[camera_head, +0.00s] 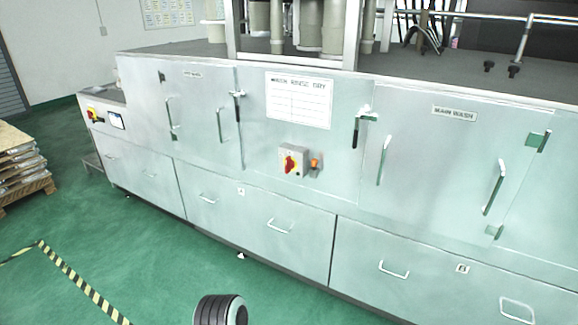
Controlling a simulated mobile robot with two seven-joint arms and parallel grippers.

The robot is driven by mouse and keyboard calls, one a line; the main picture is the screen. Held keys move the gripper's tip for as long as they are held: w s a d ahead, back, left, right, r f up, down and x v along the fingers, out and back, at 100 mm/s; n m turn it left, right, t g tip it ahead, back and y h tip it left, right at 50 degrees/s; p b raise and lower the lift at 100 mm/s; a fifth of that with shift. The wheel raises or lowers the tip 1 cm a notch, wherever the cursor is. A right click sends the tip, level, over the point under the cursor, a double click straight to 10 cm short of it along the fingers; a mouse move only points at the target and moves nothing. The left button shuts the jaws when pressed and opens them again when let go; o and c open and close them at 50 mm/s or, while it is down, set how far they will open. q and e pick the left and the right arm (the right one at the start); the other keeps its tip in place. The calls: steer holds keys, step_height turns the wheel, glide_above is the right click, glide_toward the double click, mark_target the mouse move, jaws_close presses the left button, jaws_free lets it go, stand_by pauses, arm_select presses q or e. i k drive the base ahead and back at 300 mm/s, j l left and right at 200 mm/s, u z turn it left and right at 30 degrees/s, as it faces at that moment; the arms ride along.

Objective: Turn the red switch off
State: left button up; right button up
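A red rotary switch (290,164) sits on a small light-grey box on the front of the long metal washing machine (222,118), near the middle of the view. Its red handle appears tilted, but its exact setting is too small to read. A second red handle on a yellow plate (94,115) is at the machine's far left end. Neither of my grippers is in view. Only a dark ribbed part of what looks like my own arm shows at the bottom edge.
An orange-topped fitting (314,166) is just right of the switch box. Door handles (221,125) and drawer handles (279,227) stick out from the machine's front. Stacked pallets (22,165) stand at the far left. The green floor (150,250) before the machine is clear, with striped tape at left.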

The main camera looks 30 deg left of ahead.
mark_target(289, 164)
steer(key=i+j, duration=0.15)
steer(key=j, duration=0.2)
steer(key=i+j, duration=0.15)
steer(key=j, duration=0.2)
steer(key=i+j, duration=0.15)
steer(key=j, duration=0.2)
steer(key=i+j, duration=0.15)
steer(key=j, duration=0.2)
